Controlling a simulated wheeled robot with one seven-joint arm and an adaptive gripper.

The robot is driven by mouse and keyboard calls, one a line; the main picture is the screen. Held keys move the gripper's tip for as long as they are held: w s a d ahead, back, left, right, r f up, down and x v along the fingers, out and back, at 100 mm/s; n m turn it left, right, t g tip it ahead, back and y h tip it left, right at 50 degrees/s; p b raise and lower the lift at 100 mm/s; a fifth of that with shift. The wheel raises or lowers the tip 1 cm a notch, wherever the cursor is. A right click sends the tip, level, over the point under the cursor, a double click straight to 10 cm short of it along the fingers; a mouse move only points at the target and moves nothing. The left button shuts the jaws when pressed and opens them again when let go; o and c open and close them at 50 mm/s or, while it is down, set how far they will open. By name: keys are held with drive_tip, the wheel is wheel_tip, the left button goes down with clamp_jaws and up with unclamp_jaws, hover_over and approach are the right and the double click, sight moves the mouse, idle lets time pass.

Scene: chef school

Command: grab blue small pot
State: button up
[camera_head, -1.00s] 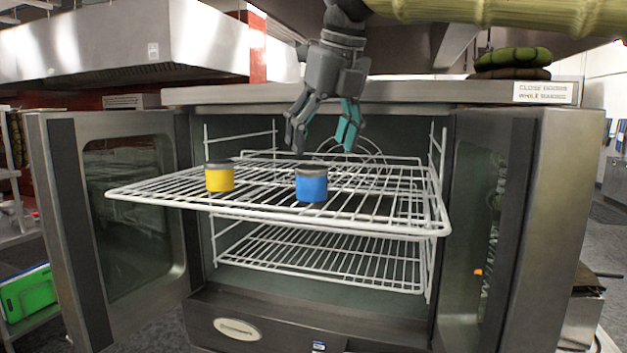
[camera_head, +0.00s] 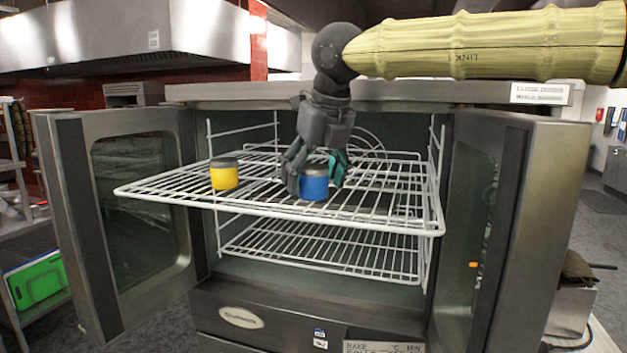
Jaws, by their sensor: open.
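The small blue pot (camera_head: 314,187) stands upright on the pulled-out upper wire rack (camera_head: 262,207) of the oven. It has a grey top, partly hidden by my gripper. My gripper (camera_head: 313,184) points down at the pot with its fingers spread and open. One dark finger is at the pot's left side and the teal-tipped finger is at its right, rear side. I cannot tell whether either finger touches the pot.
A small yellow pot (camera_head: 224,177) stands to the left on the same rack. A lower rack (camera_head: 320,255) lies beneath. The open oven doors flank the racks, left door (camera_head: 125,220) and right door (camera_head: 480,230). The oven's top edge (camera_head: 400,92) is behind my gripper.

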drive_tip(key=shift+s+r, duration=0.25)
drive_tip(key=shift+s, duration=0.2)
drive_tip(key=c, duration=0.8)
drive_tip(key=shift+w+f, duration=0.1)
drive_tip(key=shift+w, duration=0.05)
drive_tip(key=c, duration=0.4)
